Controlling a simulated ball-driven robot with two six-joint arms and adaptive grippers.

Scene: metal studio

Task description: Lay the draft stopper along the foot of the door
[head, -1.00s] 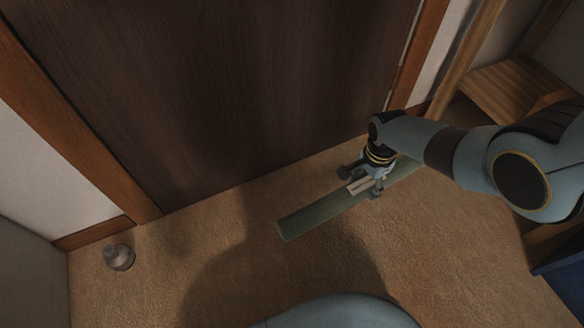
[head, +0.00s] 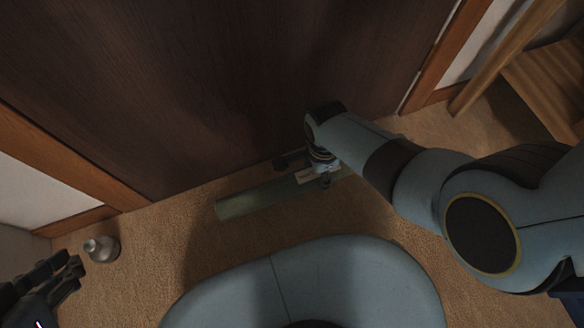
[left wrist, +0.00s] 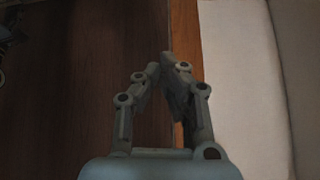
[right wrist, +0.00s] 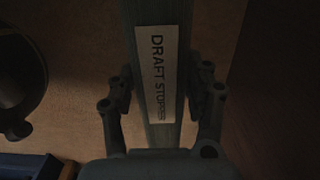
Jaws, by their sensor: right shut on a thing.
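The draft stopper (head: 252,200) is a long, flat green strip with a pale label. It lies close in front of the dark door (head: 230,90), roughly along its foot, with a strip of carpet showing between them at its left end. My right gripper (head: 318,176) is shut on the stopper at its label. In the right wrist view the label on the stopper (right wrist: 157,75) reads "DRAFT STOPPER", between the two fingers. I cannot tell whether the stopper touches the floor. My left gripper (head: 68,274) is shut and empty at the lower left; its fingertips (left wrist: 163,66) come together.
A small grey metal doorstop (head: 101,248) stands on the carpet (head: 150,265) near the left door frame (head: 75,168). A wooden stool-like piece (head: 545,80) stands at the right. Carpet is clear between doorstop and stopper.

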